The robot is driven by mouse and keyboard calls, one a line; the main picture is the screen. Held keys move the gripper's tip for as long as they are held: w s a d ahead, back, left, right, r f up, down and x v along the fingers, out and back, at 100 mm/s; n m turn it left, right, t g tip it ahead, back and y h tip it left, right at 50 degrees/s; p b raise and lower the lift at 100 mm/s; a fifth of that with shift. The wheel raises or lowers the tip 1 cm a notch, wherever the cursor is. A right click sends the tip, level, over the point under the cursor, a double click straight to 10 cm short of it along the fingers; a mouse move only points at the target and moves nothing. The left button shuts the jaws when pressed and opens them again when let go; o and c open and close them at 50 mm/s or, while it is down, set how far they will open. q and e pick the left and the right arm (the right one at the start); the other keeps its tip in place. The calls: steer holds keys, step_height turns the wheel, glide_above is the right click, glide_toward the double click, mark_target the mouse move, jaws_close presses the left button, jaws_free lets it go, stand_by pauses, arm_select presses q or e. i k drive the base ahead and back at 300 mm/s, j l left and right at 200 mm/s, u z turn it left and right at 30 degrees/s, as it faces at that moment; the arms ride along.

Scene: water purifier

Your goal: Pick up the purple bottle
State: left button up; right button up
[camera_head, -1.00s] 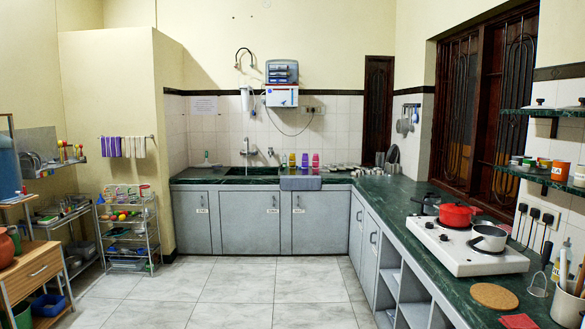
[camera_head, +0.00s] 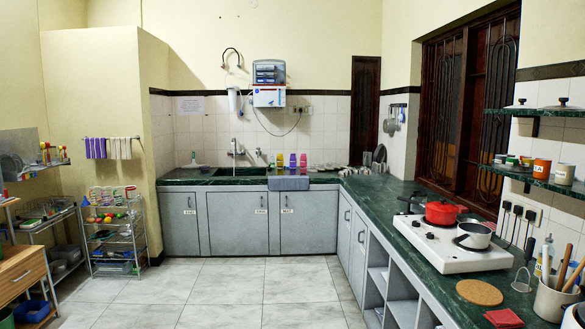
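The purple bottle (camera_head: 293,160) stands upright on the green counter at the back wall, behind the grey sink front. It is small and far off in the head view. A yellow bottle (camera_head: 280,160) stands to its left and a pink bottle (camera_head: 303,160) to its right. Neither of my grippers is in view.
The tiled floor (camera_head: 215,285) ahead is clear up to the grey cabinets (camera_head: 238,223). A green counter with a white stove (camera_head: 440,248) and red pot (camera_head: 441,212) runs along the right. A wire rack (camera_head: 117,240) and wooden drawer unit (camera_head: 22,275) stand at left.

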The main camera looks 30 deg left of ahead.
mark_target(292, 158)
steer(key=i+j+u, duration=0.6)
steer(key=i, duration=0.3)
steer(key=i+j+u, duration=0.15)
steer(key=i+u, duration=0.15)
steer(key=i, duration=0.15)
steer(key=i+u, duration=0.3)
steer(key=i, duration=0.2)
steer(key=i+l, duration=0.1)
steer(key=i, duration=3.8)
steer(key=j+u, duration=0.05)
steer(key=j, duration=0.15)
